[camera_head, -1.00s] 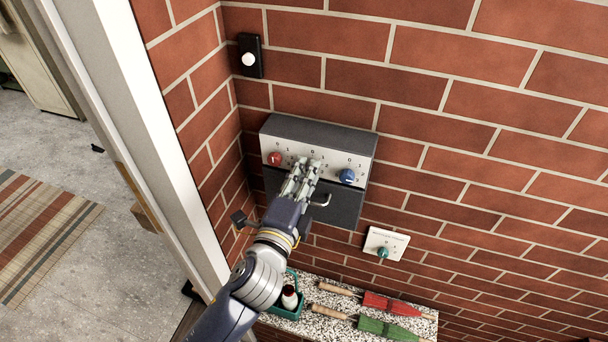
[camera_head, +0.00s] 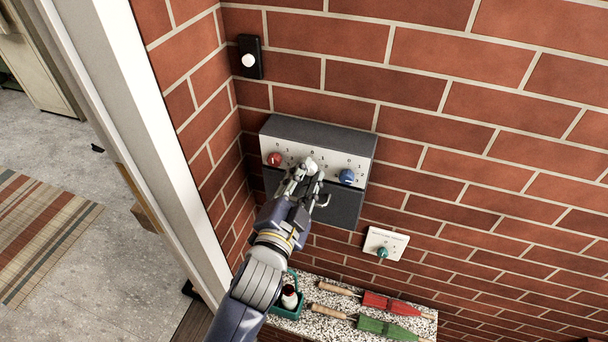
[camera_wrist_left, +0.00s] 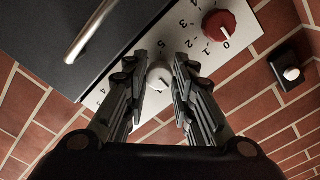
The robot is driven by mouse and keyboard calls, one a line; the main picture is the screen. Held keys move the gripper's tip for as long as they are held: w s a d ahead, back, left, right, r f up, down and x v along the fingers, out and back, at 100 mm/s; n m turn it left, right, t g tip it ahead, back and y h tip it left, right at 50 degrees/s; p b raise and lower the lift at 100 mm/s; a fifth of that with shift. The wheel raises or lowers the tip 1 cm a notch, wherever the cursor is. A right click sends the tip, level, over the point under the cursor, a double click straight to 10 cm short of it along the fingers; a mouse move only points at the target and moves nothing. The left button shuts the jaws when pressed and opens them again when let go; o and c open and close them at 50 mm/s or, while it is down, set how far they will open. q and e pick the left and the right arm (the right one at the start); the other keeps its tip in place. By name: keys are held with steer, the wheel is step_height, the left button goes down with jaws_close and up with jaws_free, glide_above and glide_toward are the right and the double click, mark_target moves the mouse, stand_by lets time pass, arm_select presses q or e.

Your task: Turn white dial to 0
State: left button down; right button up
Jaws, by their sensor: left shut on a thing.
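The white dial (camera_wrist_left: 160,76) is the middle of three dials on the panel of a dark grey wall box (camera_head: 322,131). In the left wrist view it sits between the fingertips of my left gripper (camera_wrist_left: 159,80), which is shut on it. A dark pointer mark shows on its lower right edge; which number it points to I cannot tell. In the head view my left gripper (camera_head: 308,172) reaches the panel from below and covers most of the white dial. My right gripper is not in view.
A red dial (camera_head: 275,159) sits left of the white one and a blue dial (camera_head: 347,176) right of it. A metal handle (camera_wrist_left: 91,30) projects below the panel. A door frame stands at left.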

arm_select(q)
steer(key=shift+r+n, duration=0.3)
steer(key=shift+r, duration=0.1)
steer(key=c, duration=1.4)
jaws_free()
steer(key=shift+o, duration=0.3)
steer(key=shift+d+f, duration=0.1)
steer(key=shift+f, duration=0.05)
steer(key=shift+f, duration=0.1)
steer(key=shift+s+a+f, duration=0.1)
steer(key=shift+s+a, duration=0.1)
steer(key=shift+s, duration=0.3)
steer(key=v, duration=1.1)
steer(key=shift+r, duration=0.25)
